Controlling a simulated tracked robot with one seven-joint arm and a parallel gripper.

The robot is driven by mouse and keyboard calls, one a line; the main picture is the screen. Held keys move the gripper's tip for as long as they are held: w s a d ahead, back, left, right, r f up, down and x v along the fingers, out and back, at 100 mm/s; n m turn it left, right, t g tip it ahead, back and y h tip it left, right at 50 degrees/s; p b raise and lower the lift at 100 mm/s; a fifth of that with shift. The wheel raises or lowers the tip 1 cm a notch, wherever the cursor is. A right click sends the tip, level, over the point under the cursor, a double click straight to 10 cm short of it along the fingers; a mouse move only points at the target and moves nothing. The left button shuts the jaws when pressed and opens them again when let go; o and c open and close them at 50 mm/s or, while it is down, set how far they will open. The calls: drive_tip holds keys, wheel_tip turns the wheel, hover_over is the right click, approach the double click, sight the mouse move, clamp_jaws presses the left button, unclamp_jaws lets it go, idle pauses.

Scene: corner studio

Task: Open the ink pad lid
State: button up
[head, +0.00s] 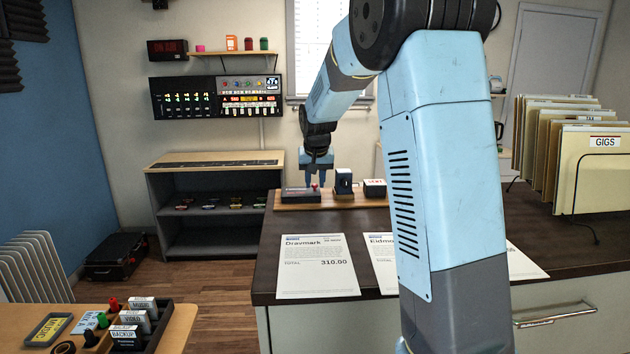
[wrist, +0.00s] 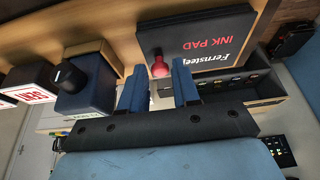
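The ink pad (head: 298,194) is a dark flat box lying on a wooden tray (head: 340,204) on the dark desk. Its lid looks shut. In the wrist view the ink pad (wrist: 205,30) fills the upper middle, its lettering upside down, with a red knob (wrist: 158,66) at its near edge. My gripper (head: 318,183) points down over the ink pad. In the wrist view my gripper (wrist: 159,70) is open, its two blue fingers on either side of the knob with gaps visible. I cannot tell how deep the fingers reach around it.
A dark stamp (head: 343,181) and a white-labelled stamp (head: 375,188) stand to the right on the same tray. Paper sheets (head: 317,266) lie on the desk in front. A folder rack (head: 575,150) stands at the right. A low shelf (head: 214,165) stands behind at the left.

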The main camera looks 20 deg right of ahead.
clamp_jaws()
drive_tip(key=shift+a, duration=0.25)
